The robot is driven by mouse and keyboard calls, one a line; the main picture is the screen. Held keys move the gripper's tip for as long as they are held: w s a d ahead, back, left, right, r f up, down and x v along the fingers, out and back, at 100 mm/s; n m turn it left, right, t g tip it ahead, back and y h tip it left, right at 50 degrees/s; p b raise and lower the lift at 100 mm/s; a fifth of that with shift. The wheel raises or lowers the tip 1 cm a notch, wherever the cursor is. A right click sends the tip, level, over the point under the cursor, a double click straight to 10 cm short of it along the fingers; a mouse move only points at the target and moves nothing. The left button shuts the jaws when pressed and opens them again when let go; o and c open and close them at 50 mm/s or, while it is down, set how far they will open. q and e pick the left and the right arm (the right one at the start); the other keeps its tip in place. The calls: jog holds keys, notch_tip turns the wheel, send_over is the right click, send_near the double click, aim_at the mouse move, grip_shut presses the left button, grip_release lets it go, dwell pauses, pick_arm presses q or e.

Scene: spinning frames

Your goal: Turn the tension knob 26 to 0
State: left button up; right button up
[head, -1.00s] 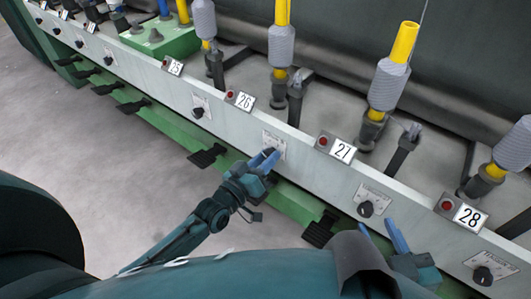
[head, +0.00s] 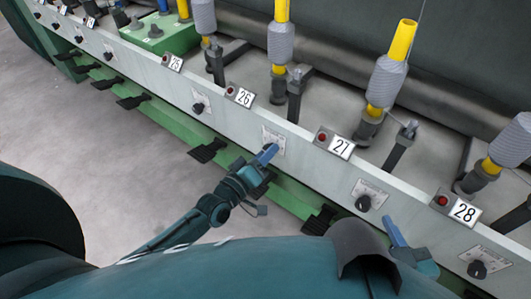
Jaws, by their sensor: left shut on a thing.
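The number 26 label (head: 240,97) is on the pale machine rail. The dial plate (head: 273,139) to its right shows above my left gripper. My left gripper (head: 267,155) has its blue fingers shut at this plate. The tension knob there is hidden behind the fingers, and its pointer and the scale cannot be read. My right gripper (head: 397,233) is at the lower right, in front of the rail and apart from the knobs. One blue finger shows clearly, and its opening cannot be judged.
Other black knobs sit on the rail, one left of label 26 (head: 198,107) and one below label 27 (head: 363,202). Yellow bobbins (head: 391,66) stand behind the rail. Black pedals (head: 207,150) stick out below. Grey floor (head: 110,150) is open at the left.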

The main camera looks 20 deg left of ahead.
pick_arm(q)
jog(key=o, duration=1)
jog(key=shift+c, duration=0.2)
jog(key=p+v, duration=0.2)
jog(key=v, duration=1.1)
pick_arm(e)
jog(key=shift+s+d+r+m+g, duration=0.2)
jog(key=shift+s+r+m+g, duration=0.2)
jog(key=shift+r, duration=0.15)
jog(key=shift+d, duration=0.1)
